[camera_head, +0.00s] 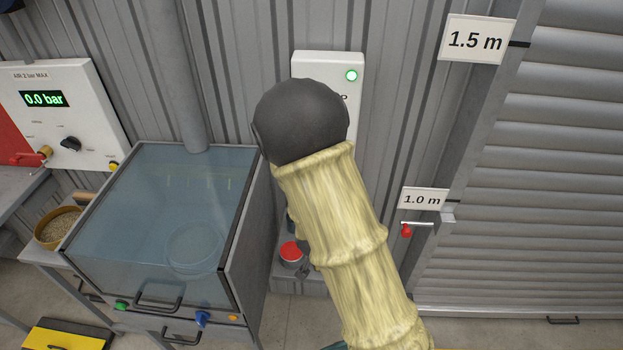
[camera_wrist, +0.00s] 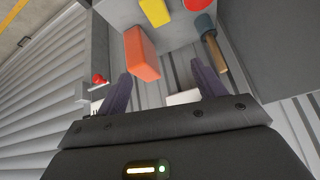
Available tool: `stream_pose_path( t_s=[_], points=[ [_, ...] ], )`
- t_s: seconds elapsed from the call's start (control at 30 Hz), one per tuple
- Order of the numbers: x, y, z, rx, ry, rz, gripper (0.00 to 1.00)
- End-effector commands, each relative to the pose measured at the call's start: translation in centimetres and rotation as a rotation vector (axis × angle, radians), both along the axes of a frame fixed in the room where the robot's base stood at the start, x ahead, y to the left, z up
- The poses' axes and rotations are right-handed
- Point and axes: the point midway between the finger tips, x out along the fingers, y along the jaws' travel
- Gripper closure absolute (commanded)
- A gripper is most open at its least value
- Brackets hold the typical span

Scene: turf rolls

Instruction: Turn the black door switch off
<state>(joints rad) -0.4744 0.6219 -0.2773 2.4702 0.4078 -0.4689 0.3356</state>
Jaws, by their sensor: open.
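A white wall box (camera_head: 326,64) with a lit green lamp (camera_head: 352,75) hangs on the ribbed wall in the head view. My arm covers its lower part. The black door switch cannot be made out in either view; it may be behind my arm. My gripper (camera_wrist: 161,70) is open and empty in the wrist view, its two dark fingers apart. It is hidden behind my arm in the head view. A small white patch (camera_wrist: 183,97) shows between the fingers, low down; I cannot tell whether it is the box.
A roller shutter (camera_head: 550,150) fills the right, with a red-handled latch (camera_head: 406,230) beside it. A glass-topped cabinet (camera_head: 165,200) stands left. A red button (camera_head: 291,252) is low behind my arm. The wrist view shows an orange block (camera_wrist: 141,54) and a wooden-handled tool (camera_wrist: 213,48).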

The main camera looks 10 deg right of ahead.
Motion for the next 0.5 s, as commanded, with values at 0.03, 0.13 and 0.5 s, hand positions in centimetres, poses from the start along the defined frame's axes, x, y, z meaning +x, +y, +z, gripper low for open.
stream_pose_path(
  t_s=[0.03, 0.13, 0.5],
  points=[
    [0.4, 0.1, -0.9, -0.030, -0.033, -0.014, 0.31],
    [1.6, -0.1, -2.0, -0.088, -0.129, -0.047, 0.31],
    [4.7, 0.8, -1.8, -0.311, -0.591, 0.004, 0.31]
  ],
)
